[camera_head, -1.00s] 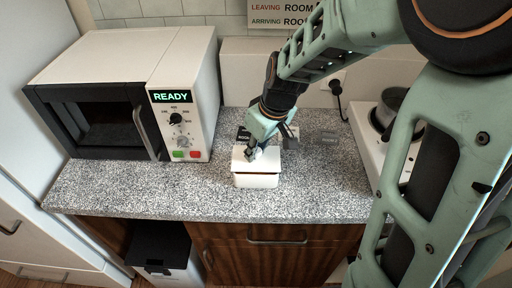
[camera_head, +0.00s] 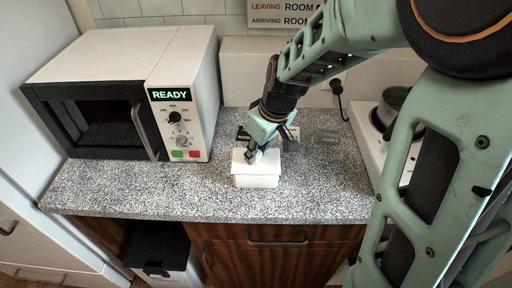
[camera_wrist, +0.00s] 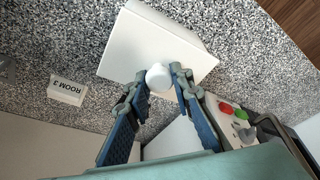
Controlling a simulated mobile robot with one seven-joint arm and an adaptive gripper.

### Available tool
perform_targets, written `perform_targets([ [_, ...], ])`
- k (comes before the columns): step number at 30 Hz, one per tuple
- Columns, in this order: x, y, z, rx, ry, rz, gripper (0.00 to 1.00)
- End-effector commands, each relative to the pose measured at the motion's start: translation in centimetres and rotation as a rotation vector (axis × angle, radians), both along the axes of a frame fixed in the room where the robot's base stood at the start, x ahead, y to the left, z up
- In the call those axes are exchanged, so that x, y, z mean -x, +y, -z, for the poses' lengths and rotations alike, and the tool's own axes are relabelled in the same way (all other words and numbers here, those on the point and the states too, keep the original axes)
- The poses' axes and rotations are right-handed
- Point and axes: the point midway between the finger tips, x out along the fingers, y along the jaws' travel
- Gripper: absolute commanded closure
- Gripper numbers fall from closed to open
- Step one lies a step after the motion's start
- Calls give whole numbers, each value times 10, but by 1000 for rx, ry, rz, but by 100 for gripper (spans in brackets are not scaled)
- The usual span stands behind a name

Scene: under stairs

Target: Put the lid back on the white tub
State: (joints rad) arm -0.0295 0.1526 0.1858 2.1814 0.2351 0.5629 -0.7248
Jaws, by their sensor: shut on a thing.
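The white tub (camera_head: 256,181) stands on the speckled counter, right of the microwave. The white lid (camera_head: 268,160) lies on top of it and looks level, with its edge close along the tub's rim. In the wrist view the lid (camera_wrist: 135,52) covers the tub, and only a strip of the tub's side (camera_wrist: 172,22) shows. My gripper (camera_head: 252,156) is over the lid. In the wrist view its two fingers (camera_wrist: 160,80) are shut on the lid's round white knob (camera_wrist: 158,76). The tub's inside is hidden.
A microwave (camera_head: 180,100) reading READY stands on the left. A hob with a pot (camera_head: 388,108) is at the right. Small room signs (camera_wrist: 68,90) stand behind the tub. The counter (camera_head: 310,190) is clear in front and to the right.

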Motion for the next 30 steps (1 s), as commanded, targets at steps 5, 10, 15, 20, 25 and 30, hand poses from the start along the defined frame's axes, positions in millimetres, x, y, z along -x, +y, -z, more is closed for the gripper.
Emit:
perform_targets([
  [5,1,0,0,1,2,0,76],
  [10,1,0,0,1,2,0,59],
  [15,1,0,1,1,2,0,59],
  [20,1,0,1,1,2,0,44],
  [25,1,0,0,1,2,0,42],
  [30,0,0,-1,0,1,0,42],
])
